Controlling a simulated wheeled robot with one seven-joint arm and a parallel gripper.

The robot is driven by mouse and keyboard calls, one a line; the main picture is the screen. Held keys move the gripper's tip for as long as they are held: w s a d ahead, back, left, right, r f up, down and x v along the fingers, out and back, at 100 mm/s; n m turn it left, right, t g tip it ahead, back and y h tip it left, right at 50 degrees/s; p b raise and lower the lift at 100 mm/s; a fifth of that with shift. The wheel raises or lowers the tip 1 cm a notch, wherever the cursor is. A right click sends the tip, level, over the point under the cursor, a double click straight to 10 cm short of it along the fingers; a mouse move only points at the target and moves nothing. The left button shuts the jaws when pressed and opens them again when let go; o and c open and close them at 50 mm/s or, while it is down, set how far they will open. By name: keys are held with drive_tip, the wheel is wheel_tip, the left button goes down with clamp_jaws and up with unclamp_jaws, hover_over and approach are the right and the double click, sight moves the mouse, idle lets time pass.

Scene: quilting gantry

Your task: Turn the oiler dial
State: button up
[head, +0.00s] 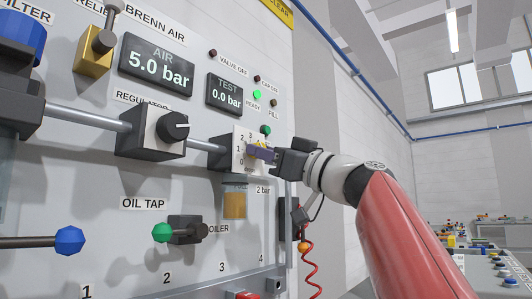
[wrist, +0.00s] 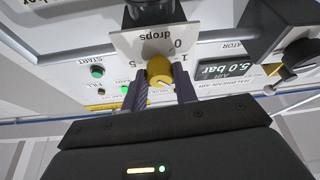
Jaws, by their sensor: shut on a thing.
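The oiler dial is a yellow knob (wrist: 160,72) in front of a white numbered plate (wrist: 152,43) marked "drops" in the wrist view. In the head view the plate (head: 239,150) shows numbers at its left edge, and the knob is mostly hidden behind my fingers. My gripper (head: 262,152) reaches in from the right. In the wrist view my gripper (wrist: 160,92) has one dark finger on each side of the yellow knob, shut on it. The oiler bowl (head: 235,203), with amber oil, hangs below the dial.
The regulator knob (head: 173,126) is left of the dial, joined by a pipe. The air display (head: 156,65) reads 5.0 bar and the test display (head: 224,95) 0.0 bar. A green oil tap knob (head: 162,232) sits below. A red coiled hose (head: 311,268) hangs under my arm.

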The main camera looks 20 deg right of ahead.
drive_tip(key=shift+m, duration=0.3)
drive_tip(key=shift+s+a+r+m+t+h+p, duration=0.1)
drive_tip(key=shift+m+t+h+p, duration=0.25)
drive_tip(key=shift+m+h, duration=1.05)
drive_tip(key=shift+m+t+h+p, duration=0.15)
drive_tip(key=shift+m+t+h, duration=0.3)
drive_tip(key=shift+m, duration=1.8)
drive_tip(key=shift+s+a+r+m+t+h+p, duration=0.2)
drive_tip(key=shift+m+t+h, duration=0.5)
drive_tip(key=shift+m, duration=1.15)
drive_tip(key=shift+w+d+f, duration=0.15)
drive_tip(key=shift+w+f, duration=0.05)
drive_tip(key=o, duration=1)
drive_tip(key=shift+c, duration=0.2)
drive_tip(key=b+v, duration=0.2)
drive_tip(key=v, duration=0.6)
drive_tip(key=shift+r+g, duration=0.15)
drive_tip(key=shift+g, duration=0.15)
